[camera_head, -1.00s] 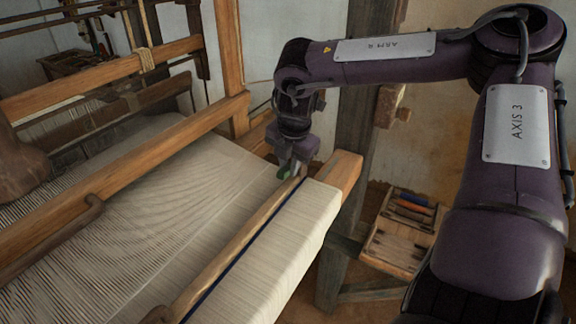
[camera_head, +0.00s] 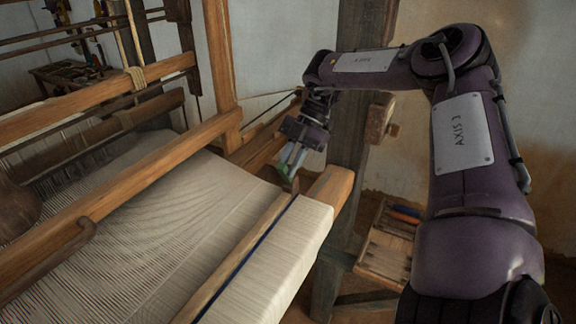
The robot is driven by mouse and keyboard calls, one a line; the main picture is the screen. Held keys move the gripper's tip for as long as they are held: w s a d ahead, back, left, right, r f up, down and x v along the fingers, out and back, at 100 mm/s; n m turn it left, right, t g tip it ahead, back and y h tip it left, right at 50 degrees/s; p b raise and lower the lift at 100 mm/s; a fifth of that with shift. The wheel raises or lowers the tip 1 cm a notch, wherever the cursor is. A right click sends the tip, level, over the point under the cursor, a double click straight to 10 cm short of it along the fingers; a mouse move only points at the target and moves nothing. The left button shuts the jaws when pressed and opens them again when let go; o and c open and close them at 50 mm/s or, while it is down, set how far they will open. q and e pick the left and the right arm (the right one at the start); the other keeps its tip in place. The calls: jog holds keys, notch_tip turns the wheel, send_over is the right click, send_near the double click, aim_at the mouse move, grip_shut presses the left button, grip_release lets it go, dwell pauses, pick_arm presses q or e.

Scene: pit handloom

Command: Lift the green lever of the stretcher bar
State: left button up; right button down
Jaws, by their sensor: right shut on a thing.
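The stretcher bar (camera_head: 236,259) is a long wooden bar lying along the near edge of the pale woven cloth (camera_head: 204,200), beside the cloth-wrapped beam (camera_head: 284,254). My right gripper (camera_head: 289,168) is at the bar's far end, tilted, with its fingers pointing down. It is shut on the green lever (camera_head: 284,155), of which only a small green patch shows between the fingers. The rest of the lever is hidden by the fingers. My left gripper is out of view.
The loom's wooden rails (camera_head: 120,178) cross the left side, with an upright post (camera_head: 221,60) behind. A dark post (camera_head: 352,150) stands behind my right arm. A wooden tray (camera_head: 388,247) with tools sits low at the right.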

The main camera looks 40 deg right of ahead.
jog(key=shift+w+d+r+y, duration=0.1)
jog(key=shift+d+y, duration=0.1)
jog(key=shift+y, duration=0.1)
dwell(0.4)
jog(key=c, duration=1.3)
grip_release()
jog(key=shift+r, duration=0.4)
notch_tip(320, 180, up, 19)
jog(key=b, duration=0.3)
jog(key=shift+r, duration=0.1)
